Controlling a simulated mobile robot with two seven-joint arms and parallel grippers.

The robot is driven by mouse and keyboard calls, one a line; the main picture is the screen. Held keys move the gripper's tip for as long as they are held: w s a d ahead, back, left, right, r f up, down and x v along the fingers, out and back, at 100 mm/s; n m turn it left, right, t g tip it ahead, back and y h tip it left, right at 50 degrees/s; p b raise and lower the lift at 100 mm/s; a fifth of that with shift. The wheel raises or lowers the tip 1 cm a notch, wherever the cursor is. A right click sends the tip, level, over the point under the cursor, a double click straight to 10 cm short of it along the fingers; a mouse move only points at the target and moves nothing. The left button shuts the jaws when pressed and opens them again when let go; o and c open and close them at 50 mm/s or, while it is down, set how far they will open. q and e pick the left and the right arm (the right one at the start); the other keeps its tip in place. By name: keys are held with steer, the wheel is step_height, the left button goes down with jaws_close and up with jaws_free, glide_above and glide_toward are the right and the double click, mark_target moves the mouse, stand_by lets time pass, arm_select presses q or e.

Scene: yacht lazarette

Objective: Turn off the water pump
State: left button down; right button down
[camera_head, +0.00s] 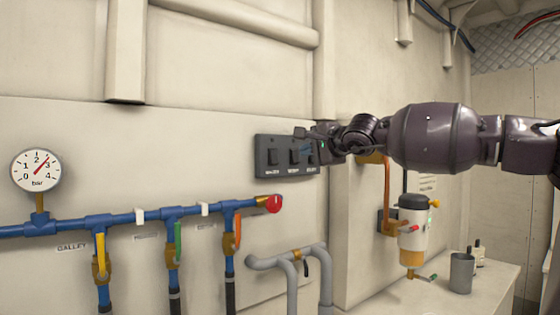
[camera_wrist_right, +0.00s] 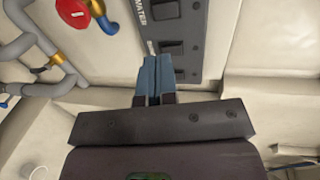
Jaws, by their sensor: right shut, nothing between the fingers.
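A dark switch panel (camera_head: 268,143) with three rocker switches in a row is fixed to the pale wall. The label at its left switch (camera_head: 272,157) is small in the head view. In the right wrist view the panel (camera_wrist_right: 197,40) shows at the top, with "WATER" readable beside the uppermost switch (camera_wrist_right: 165,9). My right gripper (camera_head: 308,146) is at the panel's right end, in front of the right switch. Its blue fingers (camera_wrist_right: 152,62) are shut and empty; whether they touch the panel I cannot tell. My left gripper is out of view.
Left of the panel run blue pipes (camera_head: 130,218) with coloured lever valves, a red knob (camera_head: 274,204) and a pressure gauge (camera_head: 36,170). Grey pipes (camera_head: 290,258) stand below the panel. A filter unit (camera_head: 412,230) and grey cup (camera_head: 462,272) are at the right.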

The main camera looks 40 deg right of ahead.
mark_target(275, 160)
steer(key=x, duration=1)
steer(key=shift+w+d, duration=0.1)
steer(key=shift+w, duration=0.1)
steer(key=shift+w+d+f, duration=0.1)
steer(key=shift+w+f, duration=0.15)
steer(key=shift+w, duration=0.4)
